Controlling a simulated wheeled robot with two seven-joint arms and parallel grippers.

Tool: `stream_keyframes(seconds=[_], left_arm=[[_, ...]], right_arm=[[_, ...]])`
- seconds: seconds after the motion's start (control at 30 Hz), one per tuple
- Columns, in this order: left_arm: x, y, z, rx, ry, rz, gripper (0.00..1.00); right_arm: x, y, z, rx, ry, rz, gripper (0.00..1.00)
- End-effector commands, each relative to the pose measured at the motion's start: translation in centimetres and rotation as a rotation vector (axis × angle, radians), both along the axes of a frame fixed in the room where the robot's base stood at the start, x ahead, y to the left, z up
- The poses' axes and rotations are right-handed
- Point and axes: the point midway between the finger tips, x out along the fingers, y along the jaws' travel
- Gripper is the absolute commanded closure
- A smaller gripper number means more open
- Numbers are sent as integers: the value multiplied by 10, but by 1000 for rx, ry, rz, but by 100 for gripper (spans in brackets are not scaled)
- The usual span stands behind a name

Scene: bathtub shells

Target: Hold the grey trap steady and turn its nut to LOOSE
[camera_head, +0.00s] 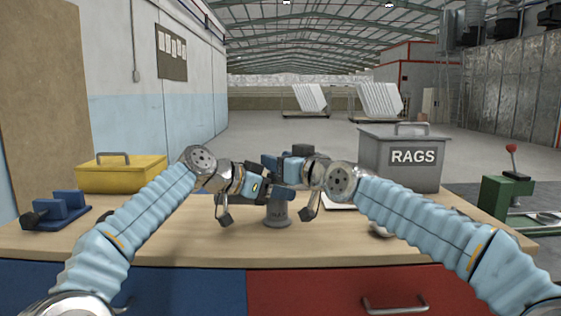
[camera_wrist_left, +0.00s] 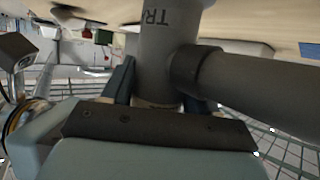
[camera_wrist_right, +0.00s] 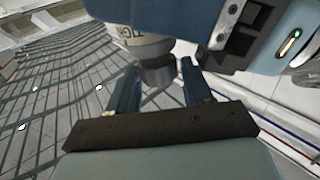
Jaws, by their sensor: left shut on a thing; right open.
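The grey trap (camera_head: 277,214) stands upright on the bench in the middle of the head view. My left gripper (camera_head: 268,190) is shut on its upper part. In the left wrist view, its fingers (camera_wrist_left: 158,95) lie on either side of the trap's grey body (camera_wrist_left: 155,40), and a side pipe (camera_wrist_left: 255,90) runs off to the right. My right gripper (camera_head: 290,172) is open at the trap's top. In the right wrist view, its fingers (camera_wrist_right: 160,85) flank a dark end piece (camera_wrist_right: 157,72) beside a pale lettered collar (camera_wrist_right: 138,42). The lettering is partly hidden.
A grey RAGS box (camera_head: 400,160) stands at the back right and a yellow case (camera_head: 120,175) at the back left. A blue tool (camera_head: 57,210) lies at the left. A green device (camera_head: 505,205) is at the right edge. The bench front (camera_head: 200,248) is clear.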

Motion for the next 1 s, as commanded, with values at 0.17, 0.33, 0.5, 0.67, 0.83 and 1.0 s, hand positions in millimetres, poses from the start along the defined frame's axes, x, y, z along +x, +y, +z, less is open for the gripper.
stream_keyframes(seconds=[0.17, 0.33, 0.5, 0.67, 0.83, 1.0], left_arm=[[0, 1, 1, 0, -1, 2, 83], [0, 1, 0, 0, -2, 3, 83], [1, 1, 0, 0, -2, 3, 83], [1, 1, 0, 0, -2, 3, 83], [1, 1, 1, 0, -2, 3, 83], [1, 1, 1, 0, -2, 3, 83]], right_arm=[[-7, -7, 1, 0, 0, -3, 50], [-31, -25, 1, 1, -1, -5, 50], [-49, -37, 0, 2, 2, -4, 50], [-58, -42, 0, 1, 2, -3, 50], [-62, -42, 0, -1, 1, 0, 50], [-62, -42, 0, 0, 0, 0, 50]])
